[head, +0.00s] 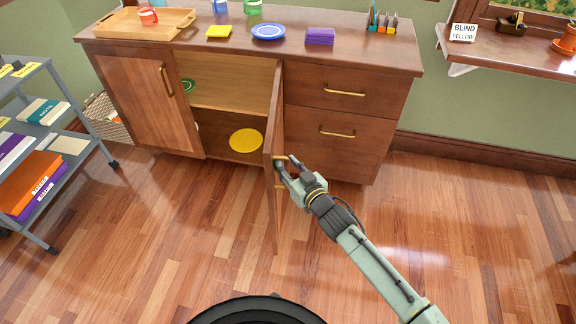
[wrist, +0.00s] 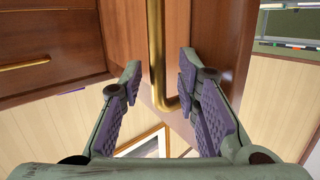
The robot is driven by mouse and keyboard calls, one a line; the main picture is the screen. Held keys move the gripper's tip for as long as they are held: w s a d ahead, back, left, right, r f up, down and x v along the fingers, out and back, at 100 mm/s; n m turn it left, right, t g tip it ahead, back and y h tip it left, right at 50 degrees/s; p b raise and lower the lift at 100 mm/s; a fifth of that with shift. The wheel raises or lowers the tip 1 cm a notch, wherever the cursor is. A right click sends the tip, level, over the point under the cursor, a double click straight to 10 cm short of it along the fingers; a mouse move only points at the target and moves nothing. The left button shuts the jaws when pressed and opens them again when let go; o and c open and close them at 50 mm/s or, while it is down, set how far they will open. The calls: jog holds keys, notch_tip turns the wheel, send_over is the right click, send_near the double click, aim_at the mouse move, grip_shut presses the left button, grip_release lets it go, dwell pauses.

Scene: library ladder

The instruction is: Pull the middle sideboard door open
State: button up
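The wooden sideboard (head: 345,115) stands against the wall. Its middle door (head: 275,215) is swung wide open and seen nearly edge-on, hinged beside the drawers. The opening shows a shelf, a yellow plate (head: 246,140) and a green item (head: 188,86). My gripper (head: 286,163) is at the door's handle, on the drawer side of the door. In the wrist view, the brass handle (wrist: 156,50) runs between my two fingers (wrist: 160,75), with gaps visible on both sides. The fingers are apart and not closed on it. The handle is mostly hidden in the head view.
The left door (head: 150,100) is closed. Two drawers (head: 340,90) are shut at the right. A tray (head: 145,24), a blue plate (head: 268,31) and purple napkins (head: 320,37) lie on top. A grey cart (head: 40,130) stands at left. The floor in front is clear.

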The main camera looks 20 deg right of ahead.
jog(key=shift+s+r, duration=0.1)
jog(key=shift+r, duration=0.65)
jog(key=shift+s+d+r, duration=0.1)
jog(key=shift+s, duration=0.05)
jog(key=s+d+p, duration=0.4)
jog(key=s+d, duration=0.2)
jog(key=d, duration=0.4)
jog(key=shift+s+d+f+p, duration=0.15)
jog(key=shift+d+f+p, duration=0.1)
jog(key=shift+f+p, duration=0.15)
jog(key=shift+a+f, duration=0.1)
